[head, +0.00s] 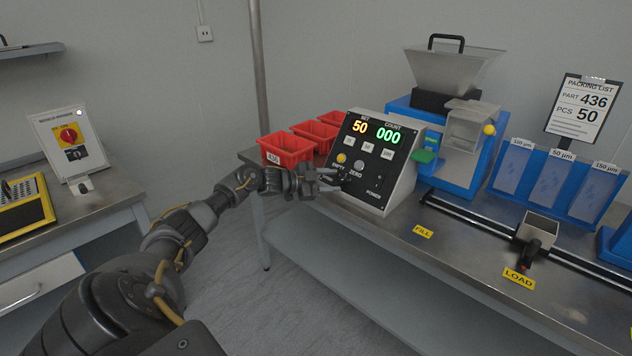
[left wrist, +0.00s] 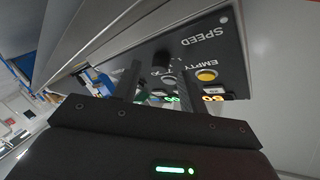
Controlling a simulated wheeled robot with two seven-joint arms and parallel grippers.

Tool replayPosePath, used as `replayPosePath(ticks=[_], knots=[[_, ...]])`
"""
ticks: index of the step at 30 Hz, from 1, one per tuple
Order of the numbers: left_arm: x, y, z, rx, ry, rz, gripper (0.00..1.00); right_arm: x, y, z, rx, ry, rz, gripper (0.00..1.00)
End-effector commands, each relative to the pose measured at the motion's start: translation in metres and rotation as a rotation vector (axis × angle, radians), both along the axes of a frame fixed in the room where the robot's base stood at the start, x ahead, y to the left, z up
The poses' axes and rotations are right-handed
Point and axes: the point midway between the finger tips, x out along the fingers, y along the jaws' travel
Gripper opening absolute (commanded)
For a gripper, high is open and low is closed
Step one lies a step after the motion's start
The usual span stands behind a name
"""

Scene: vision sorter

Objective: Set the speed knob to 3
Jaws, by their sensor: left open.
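The control panel (head: 397,182) stands on the bench, with SET 50 and COUNT 000 lit. Its lower left part is partly covered by my left gripper (head: 333,181), so the speed knob and its setting cannot be made out in the head view. In the left wrist view, the SPEED label (left wrist: 205,36) shows on the black panel face, with a dark knob (left wrist: 163,58) near the space between the fingertips. My left gripper (left wrist: 162,76) is open, its two fingers pointing at the panel. Whether they touch the knob cannot be told. My right gripper is not in view.
Red bins (head: 286,150) stand left of the panel. A yellow button (head: 341,157) and a grey button (head: 359,165) sit close to the gripper. A blue machine with a hopper (head: 452,68) stands to the right. The bench front is mostly clear.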

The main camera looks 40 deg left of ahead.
Motion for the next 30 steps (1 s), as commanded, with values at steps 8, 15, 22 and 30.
replayPosePath(ticks=[8, 15, 22, 30], knots=[[-0.047, 0.023, 0.007, 0.004, 0.005, 0.000, 0.42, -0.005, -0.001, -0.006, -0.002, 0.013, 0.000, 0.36], [-0.074, 0.036, 0.014, 0.001, 0.003, -0.001, 0.42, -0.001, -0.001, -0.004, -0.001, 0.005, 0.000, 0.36], [-0.083, 0.041, 0.017, 0.001, 0.002, -0.002, 0.42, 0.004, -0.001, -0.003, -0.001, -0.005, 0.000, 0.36], [-0.083, 0.041, 0.017, 0.001, 0.002, -0.001, 0.42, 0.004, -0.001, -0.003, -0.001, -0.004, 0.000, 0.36]])
